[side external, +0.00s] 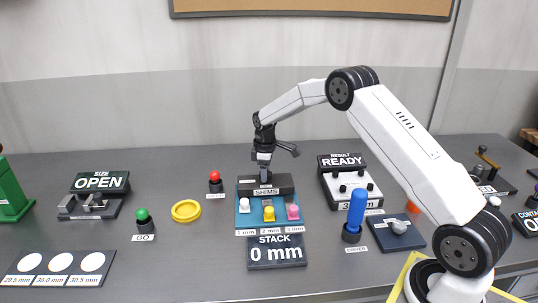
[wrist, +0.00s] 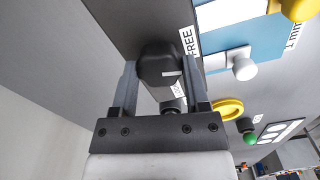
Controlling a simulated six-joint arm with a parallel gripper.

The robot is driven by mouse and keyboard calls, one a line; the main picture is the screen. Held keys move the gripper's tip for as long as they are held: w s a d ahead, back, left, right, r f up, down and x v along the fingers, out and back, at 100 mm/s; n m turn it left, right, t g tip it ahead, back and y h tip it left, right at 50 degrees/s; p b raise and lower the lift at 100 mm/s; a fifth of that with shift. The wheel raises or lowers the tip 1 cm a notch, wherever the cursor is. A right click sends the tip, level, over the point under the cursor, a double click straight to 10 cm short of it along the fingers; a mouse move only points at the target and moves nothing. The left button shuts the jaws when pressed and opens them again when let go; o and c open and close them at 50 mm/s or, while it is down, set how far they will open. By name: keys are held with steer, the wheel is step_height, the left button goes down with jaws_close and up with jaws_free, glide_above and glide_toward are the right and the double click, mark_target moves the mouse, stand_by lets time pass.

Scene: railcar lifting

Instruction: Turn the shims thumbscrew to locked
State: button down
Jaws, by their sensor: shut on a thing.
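The shims thumbscrew is a dark knob (wrist: 157,62) on the black shims block (wrist: 118,18), seen up close in the wrist view. My gripper (wrist: 160,75) has one finger on each side of the knob and is shut on it. A short white mark on the knob points right in that view, between the FREE label (wrist: 188,42) and a partly hidden label (wrist: 178,93) that seems to start with LOC. In the side view my gripper (side external: 265,178) reaches straight down onto the top of the block, behind the SHIMS sign (side external: 266,191), and hides the knob.
White, yellow and pink shim knobs (side external: 268,214) stand on the blue tray (side external: 243,222) in front. The STACK display (side external: 277,253) reads 0 mm. A red button (side external: 215,180) and yellow ring (side external: 186,210) lie left. The READY unit (side external: 343,161) and blue-handled driver (side external: 356,210) stand right.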

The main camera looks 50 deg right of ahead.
steer(key=m, duration=1.1)
steer(key=shift+m, duration=0.3)
steer(key=shift+r+m, duration=0.1)
steer(key=shift+m, duration=1.7)
steer(key=shift+c, duration=0.4)
jaws_free()
